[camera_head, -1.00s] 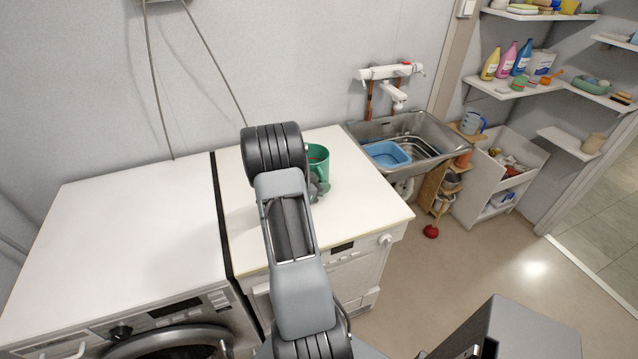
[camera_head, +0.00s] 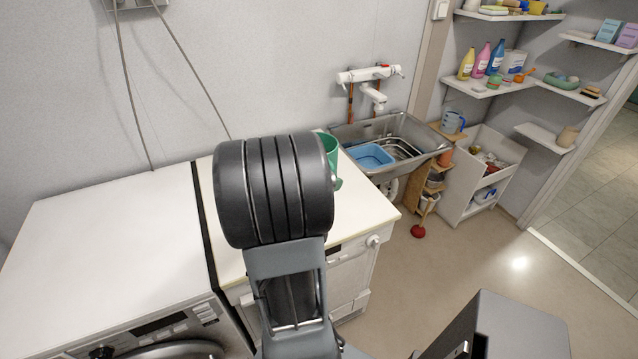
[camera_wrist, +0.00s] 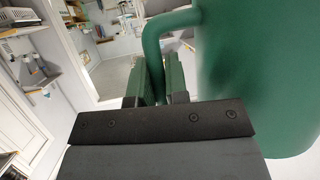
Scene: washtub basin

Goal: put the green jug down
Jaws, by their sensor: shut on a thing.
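The green jug (camera_head: 331,160) shows in the head view just past my arm, over the right-hand white machine top; my arm hides most of it. In the wrist view the green jug (camera_wrist: 255,75) fills the right side, with its handle at the upper middle. My gripper (camera_wrist: 160,88) is shut on the jug's handle. The gripper itself is hidden behind my arm in the head view. I cannot tell whether the jug's base touches the machine top (camera_head: 362,212).
A second white machine top (camera_head: 105,235) on the left is bare. To the right, a metal sink (camera_head: 432,150) holds a blue basin (camera_head: 368,157). A wooden shelf rack and a white cabinet (camera_head: 470,195) stand beyond it. The right-hand top's front right part is clear.

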